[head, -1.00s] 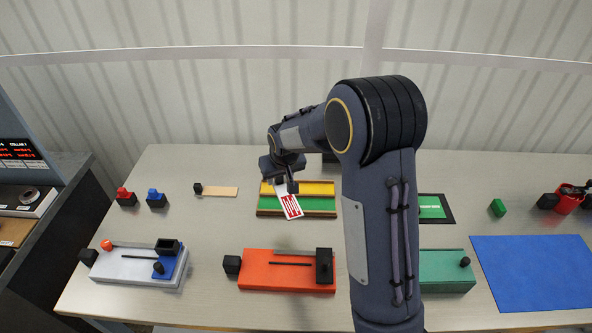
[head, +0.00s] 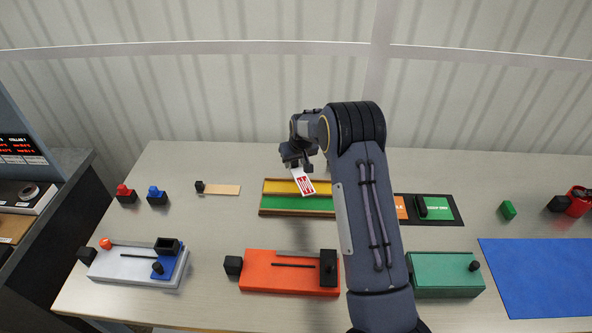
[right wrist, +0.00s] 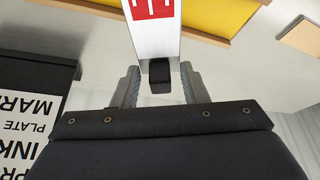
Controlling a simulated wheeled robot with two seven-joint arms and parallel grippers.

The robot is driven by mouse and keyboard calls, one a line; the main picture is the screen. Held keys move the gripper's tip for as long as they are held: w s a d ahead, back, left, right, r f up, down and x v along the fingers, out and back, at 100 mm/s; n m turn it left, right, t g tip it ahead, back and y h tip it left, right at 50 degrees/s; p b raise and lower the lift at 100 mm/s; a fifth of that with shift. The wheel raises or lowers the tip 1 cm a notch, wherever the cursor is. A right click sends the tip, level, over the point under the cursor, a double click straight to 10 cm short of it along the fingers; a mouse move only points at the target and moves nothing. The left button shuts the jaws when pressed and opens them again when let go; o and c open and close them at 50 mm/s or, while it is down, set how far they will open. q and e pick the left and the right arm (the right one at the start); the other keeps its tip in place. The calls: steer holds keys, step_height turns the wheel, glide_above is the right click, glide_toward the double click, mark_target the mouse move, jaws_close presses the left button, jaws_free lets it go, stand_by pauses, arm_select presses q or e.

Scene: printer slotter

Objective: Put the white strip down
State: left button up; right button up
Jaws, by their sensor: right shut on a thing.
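The white strip (head: 303,181) has red print near its lower end. My right gripper (head: 297,163) is shut on its upper end and holds it tilted, in front of the yellow part of the tray in the head view. In the right wrist view the strip (right wrist: 153,28) runs up and out of frame from a dark block (right wrist: 160,76) between the fingers of my right gripper (right wrist: 160,88). The yellow and green tray (head: 262,211) is partly hidden by the strip. My left gripper is not in view.
An orange-red fixture (head: 270,277) and a grey fixture (head: 125,265) stand at the front. A green fixture (head: 445,275) is at the front right, beside a blue mat (head: 540,280). A wooden strip with a black knob (head: 222,190) lies left of the tray. Bare table lies between them.

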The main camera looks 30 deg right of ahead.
mark_target(297, 166)
steer(key=shift+w+d+f, duration=0.1)
steer(key=shift+d+f, duration=0.05)
steer(key=shift+f, duration=0.15)
step_height(297, 166, down, 3)
steer(key=shift+w+f+b, duration=0.1)
steer(key=shift+b, duration=0.65)
steer(key=o, duration=1)
steer(key=shift+f, duration=0.1)
steer(key=shift+o, duration=0.2)
